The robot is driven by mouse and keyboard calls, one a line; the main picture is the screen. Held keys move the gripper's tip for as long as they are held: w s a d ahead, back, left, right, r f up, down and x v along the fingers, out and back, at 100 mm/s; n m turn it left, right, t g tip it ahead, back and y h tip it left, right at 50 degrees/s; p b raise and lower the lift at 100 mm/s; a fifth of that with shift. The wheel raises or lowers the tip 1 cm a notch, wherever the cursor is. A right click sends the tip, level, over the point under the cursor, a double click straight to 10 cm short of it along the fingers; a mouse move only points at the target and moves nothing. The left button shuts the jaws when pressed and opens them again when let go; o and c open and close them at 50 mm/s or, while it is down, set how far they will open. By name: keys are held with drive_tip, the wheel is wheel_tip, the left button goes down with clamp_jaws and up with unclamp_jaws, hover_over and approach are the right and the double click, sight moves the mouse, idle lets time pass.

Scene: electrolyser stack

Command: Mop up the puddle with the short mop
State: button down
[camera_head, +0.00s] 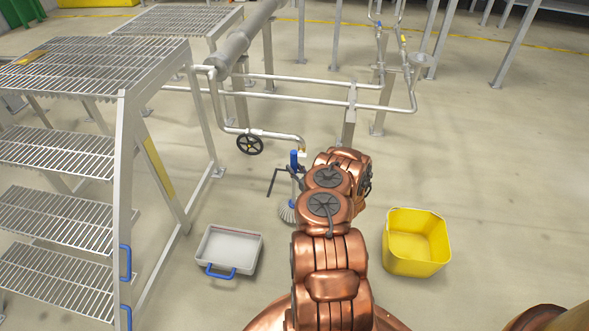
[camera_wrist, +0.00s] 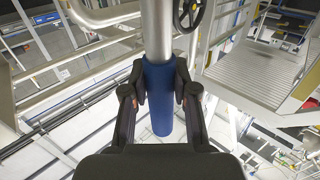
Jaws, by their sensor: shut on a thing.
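My gripper (camera_wrist: 160,82) is shut around the blue grip of the short mop (camera_wrist: 161,112) in the wrist view, a finger on each side. A bare metal shaft runs on from the grip. In the head view the blue grip (camera_head: 294,160) shows just left of my arm, close to the end of a pipe. The grey, stringy mop head (camera_head: 287,212) is low by the floor, partly behind my copper arm. I cannot tell whether it touches the floor. I cannot make out the puddle in either view; my arm covers part of the floor there.
A grey tray with a blue handle (camera_head: 229,262) lies on the floor at left, and a yellow bin (camera_head: 416,263) stands at right. Metal steps (camera_head: 62,150) fill the left side. Pipes with a black handwheel (camera_head: 250,145) stand behind. Floor at right is open.

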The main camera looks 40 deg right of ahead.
sight(296, 156)
drive_tip(key=shift+f, duration=1.1)
idle(2.2)
drive_tip(key=shift+r, duration=0.1)
idle(0.3)
drive_tip(key=shift+r+p, duration=4.4)
drive_tip(key=shift+r, duration=0.55)
